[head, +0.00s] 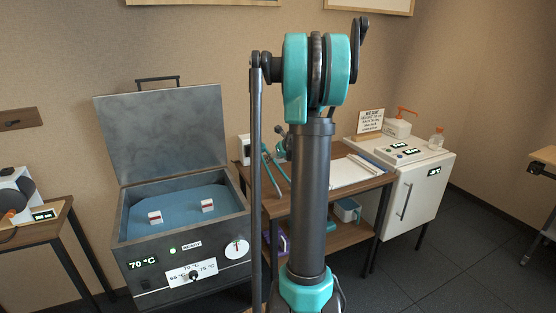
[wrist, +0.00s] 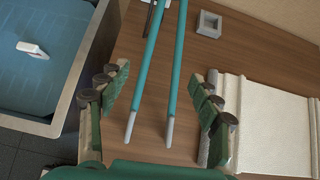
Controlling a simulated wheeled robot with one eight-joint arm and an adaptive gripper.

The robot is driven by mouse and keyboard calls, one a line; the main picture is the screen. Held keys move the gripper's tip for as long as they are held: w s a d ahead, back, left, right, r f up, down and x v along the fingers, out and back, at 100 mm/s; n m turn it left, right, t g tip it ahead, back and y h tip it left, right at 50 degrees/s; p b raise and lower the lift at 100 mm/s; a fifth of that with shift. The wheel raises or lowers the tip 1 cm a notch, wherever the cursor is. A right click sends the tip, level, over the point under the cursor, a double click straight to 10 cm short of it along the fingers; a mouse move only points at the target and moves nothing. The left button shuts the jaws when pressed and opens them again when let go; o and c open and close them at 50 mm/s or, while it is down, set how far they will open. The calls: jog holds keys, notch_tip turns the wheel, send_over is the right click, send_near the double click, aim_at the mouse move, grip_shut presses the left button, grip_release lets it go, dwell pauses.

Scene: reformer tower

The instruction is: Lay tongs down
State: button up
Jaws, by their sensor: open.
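The tongs, with two long teal arms and grey tips, show in the wrist view (wrist: 177,62) over the brown wooden table (wrist: 125,60). They spread between the two fingers of my gripper (wrist: 160,78), with a visible gap on each side. My gripper is open and grips nothing. The tongs' far end runs out of the top of the wrist view. In the head view the tongs (head: 280,172) show at the table's left part, partly hidden by my arm. I cannot tell whether they rest fully flat on the table.
A water bath (head: 185,255) with raised lid and blue water holding two white blocks stands left of the table. A white towel (wrist: 265,125) lies right of my gripper. A white fridge (head: 415,195) stands right.

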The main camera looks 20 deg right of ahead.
dwell(0.4)
jog(key=w+r+v, duration=0.1)
jog(key=v, duration=0.5)
jog(key=shift+r, duration=0.15)
dwell(0.4)
jog(key=shift+s, duration=0.15)
jog(key=shift+r, duration=2)
